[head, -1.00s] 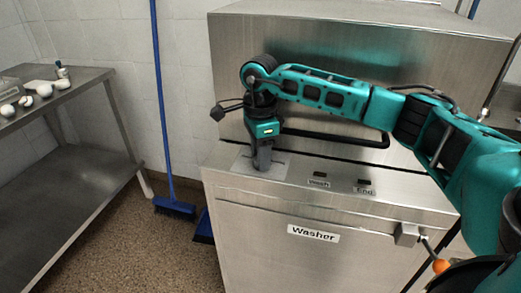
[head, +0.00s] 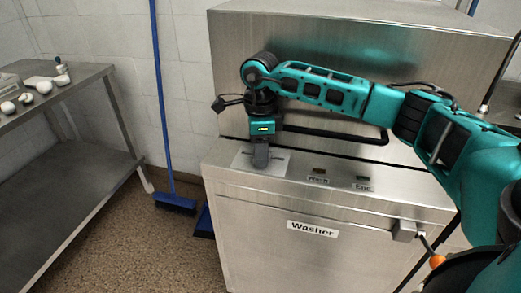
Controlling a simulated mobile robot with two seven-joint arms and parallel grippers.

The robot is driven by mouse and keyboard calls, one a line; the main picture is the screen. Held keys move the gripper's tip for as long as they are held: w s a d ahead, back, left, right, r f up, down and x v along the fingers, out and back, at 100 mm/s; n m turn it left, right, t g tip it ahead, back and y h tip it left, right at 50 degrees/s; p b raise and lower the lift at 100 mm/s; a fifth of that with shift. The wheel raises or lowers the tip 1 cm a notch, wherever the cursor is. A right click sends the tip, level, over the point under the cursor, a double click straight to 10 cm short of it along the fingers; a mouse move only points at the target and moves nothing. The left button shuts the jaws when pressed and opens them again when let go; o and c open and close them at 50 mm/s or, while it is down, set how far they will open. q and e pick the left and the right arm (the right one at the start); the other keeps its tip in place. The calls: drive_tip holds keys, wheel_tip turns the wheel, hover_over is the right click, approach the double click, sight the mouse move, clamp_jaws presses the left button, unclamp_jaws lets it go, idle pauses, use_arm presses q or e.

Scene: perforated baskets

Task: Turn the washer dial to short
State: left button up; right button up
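The washer (head: 275,235) is a steel machine with a "Washer" label on its front. A light dial plate (head: 244,161) lies at the left of its sloped control panel. My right gripper (head: 261,163) points down over this plate and covers the dial, so the dial and its setting are hidden. The fingers look close together, but whether they are shut on the dial cannot be seen. My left gripper is not in view.
"Wash" and "End" indicators (head: 319,171) sit right of the plate. A dark bar handle (head: 335,136) runs behind the panel. A steel table (head: 60,100) with several small white items stands left. A blue broom (head: 163,110) leans on the wall.

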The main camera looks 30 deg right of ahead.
drive_tip(key=o, duration=0.5)
drive_tip(key=shift+c, duration=0.2)
use_arm(q)
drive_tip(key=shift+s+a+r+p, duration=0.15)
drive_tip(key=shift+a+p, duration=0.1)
drive_tip(key=shift+p, duration=0.35)
use_arm(e)
wheel_tip(320, 180, up, 13)
drive_tip(key=shift+w, duration=0.1)
